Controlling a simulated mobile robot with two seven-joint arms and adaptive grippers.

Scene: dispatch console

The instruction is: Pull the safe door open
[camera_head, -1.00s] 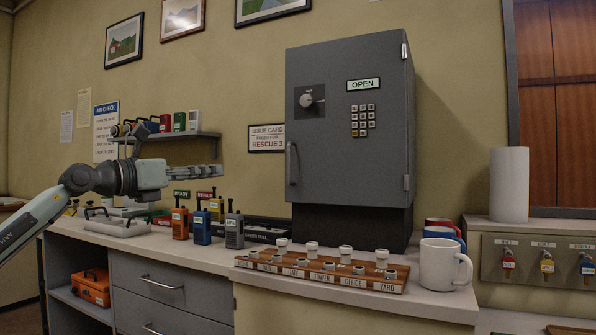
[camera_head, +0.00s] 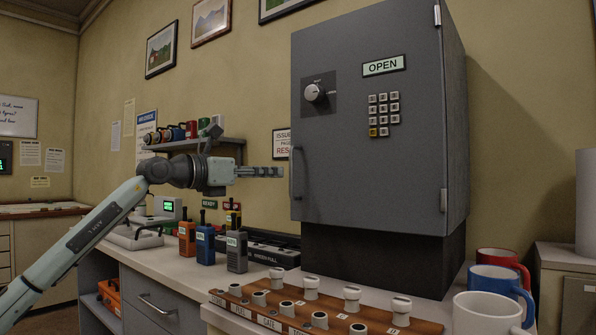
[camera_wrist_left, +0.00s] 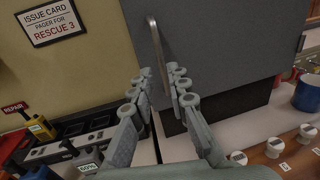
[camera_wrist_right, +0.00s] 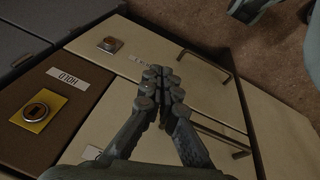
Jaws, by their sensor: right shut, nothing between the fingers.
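The grey safe (camera_head: 350,215) stands on a dark base, and its door (camera_head: 415,165) is shut. The door carries a dial (camera_head: 315,93), an OPEN sign, a keypad and a vertical bar handle (camera_head: 297,172) at its left edge. My left gripper (camera_head: 280,172) points right, just left of the handle. In the left wrist view, the left gripper (camera_wrist_left: 161,75) is open, and the handle (camera_wrist_left: 157,45) rises ahead from between the two fingers in the picture; I see no clear contact. My right gripper (camera_wrist_right: 160,80) is shut and empty, over drawer fronts away from the safe.
Mugs (camera_head: 493,312) and a rack of knobs (camera_head: 330,315) stand on the counter before the safe. Radios (camera_head: 236,250) stand below my left gripper. A wall shelf (camera_head: 190,145) is behind the left arm. Drawer handles (camera_wrist_right: 225,138) lie near my right gripper.

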